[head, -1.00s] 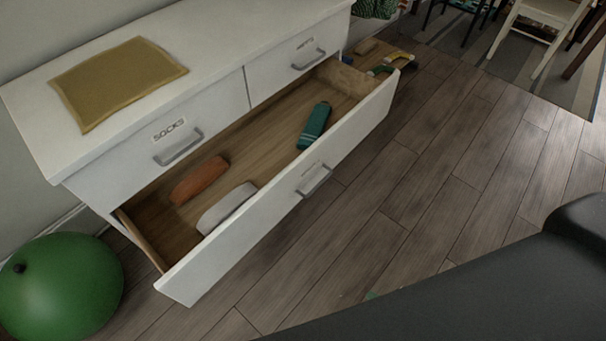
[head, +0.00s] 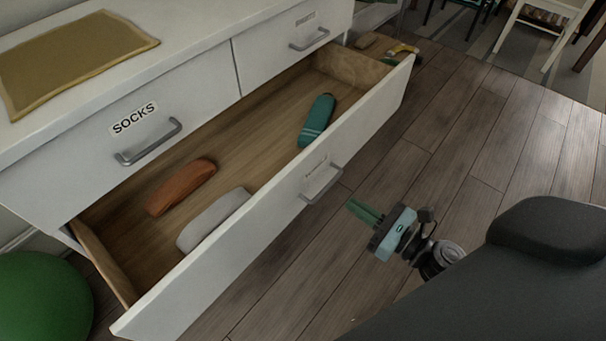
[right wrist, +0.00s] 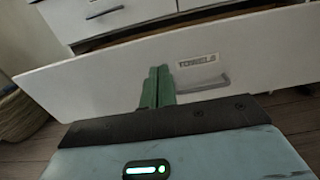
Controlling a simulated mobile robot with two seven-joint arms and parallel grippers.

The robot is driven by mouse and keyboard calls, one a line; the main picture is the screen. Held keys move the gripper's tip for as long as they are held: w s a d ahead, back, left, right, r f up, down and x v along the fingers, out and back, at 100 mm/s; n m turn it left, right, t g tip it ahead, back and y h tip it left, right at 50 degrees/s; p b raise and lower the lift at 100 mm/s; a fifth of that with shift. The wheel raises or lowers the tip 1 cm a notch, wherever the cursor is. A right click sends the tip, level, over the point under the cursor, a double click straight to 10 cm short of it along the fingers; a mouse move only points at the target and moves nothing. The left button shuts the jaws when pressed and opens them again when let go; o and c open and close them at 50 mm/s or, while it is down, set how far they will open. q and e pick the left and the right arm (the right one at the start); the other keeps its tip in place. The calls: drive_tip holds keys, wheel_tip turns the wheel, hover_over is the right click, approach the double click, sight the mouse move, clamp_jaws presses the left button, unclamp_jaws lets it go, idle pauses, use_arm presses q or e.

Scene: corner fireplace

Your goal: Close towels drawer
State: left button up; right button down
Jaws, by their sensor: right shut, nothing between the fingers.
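The wide lower drawer (head: 262,232) of the white dresser is pulled far out. Its front carries a grey handle (head: 322,186) and a label that reads TOWELS in the right wrist view (right wrist: 198,60). Inside lie an orange-brown roll (head: 180,187), a white-grey roll (head: 213,218) and a teal striped roll (head: 317,121). My right gripper (head: 350,206) is shut and empty, with green fingers, in front of the drawer front and near its handle. In the right wrist view its fingers (right wrist: 158,72) point at the front panel, left of the handle; contact cannot be told. My left gripper is out of view.
The drawer labelled SOCKS (head: 133,118) and the one beside it (head: 290,45) are closed. A yellow cloth (head: 70,58) lies on top. A green ball (head: 42,300) stands at lower left. Wood floor (head: 470,130) is clear to the right; a white chair (head: 545,28) stands far back.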

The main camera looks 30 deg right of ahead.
approach(297, 168)
drive_tip(key=x, duration=0.5)
drive_tip(key=shift+r, duration=0.15)
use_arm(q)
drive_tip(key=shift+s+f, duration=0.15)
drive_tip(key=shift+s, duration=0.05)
use_arm(e)
drive_tip(key=shift+x, duration=0.9)
